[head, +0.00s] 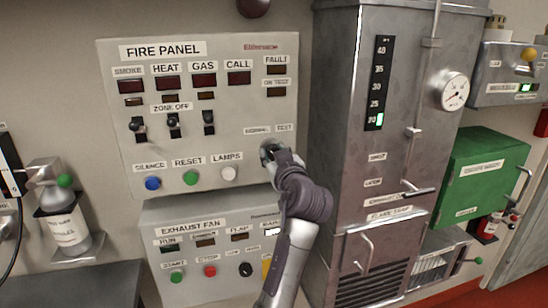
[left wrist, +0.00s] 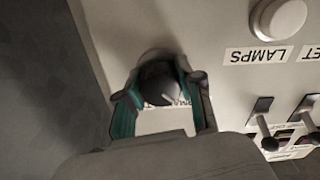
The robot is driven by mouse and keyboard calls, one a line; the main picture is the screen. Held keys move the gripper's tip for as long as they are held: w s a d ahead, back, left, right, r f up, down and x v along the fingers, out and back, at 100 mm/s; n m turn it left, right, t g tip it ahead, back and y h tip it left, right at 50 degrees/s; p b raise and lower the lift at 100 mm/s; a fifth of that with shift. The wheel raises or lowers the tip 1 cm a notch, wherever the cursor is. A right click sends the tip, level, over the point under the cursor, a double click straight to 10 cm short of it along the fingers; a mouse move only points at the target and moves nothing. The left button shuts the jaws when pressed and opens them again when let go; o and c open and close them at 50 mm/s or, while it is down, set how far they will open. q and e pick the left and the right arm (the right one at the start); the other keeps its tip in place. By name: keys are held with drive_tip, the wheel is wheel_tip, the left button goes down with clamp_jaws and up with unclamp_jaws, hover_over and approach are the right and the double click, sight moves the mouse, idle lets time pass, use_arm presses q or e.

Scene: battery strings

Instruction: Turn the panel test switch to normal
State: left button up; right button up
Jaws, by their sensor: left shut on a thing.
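The panel test switch is a dark round knob (left wrist: 158,84) low on the right of the fire panel (head: 115,75), under the labels NORMAL (head: 257,130) and TEST (head: 284,127). My left gripper (head: 268,151) is at the knob. In the left wrist view its two teal-padded fingers (left wrist: 160,92) are shut on the knob, one on each side. A short pale mark shows on the knob face, but I cannot tell which label it points to. The gripper hides most of the knob in the head view. My right gripper is not in view.
The white LAMPS button (head: 229,173), green RESET button (head: 190,178) and blue button (head: 152,183) lie left of the knob. Toggle switches (head: 173,125) are above them. The exhaust fan panel (head: 160,212) is below. A tall metal cabinet (head: 340,130) stands close on the right.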

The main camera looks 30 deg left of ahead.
sight(271, 111)
use_arm(q)
drive_tip(key=o, duration=1.1)
drive_tip(key=shift+o, duration=0.3)
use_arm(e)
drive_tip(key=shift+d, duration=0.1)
use_arm(q)
drive_tip(key=shift+r, duration=0.1)
wheel_tip(271, 111, up, 10)
drive_tip(key=shift+f, duration=0.1)
drive_tip(key=shift+d+f, duration=0.1)
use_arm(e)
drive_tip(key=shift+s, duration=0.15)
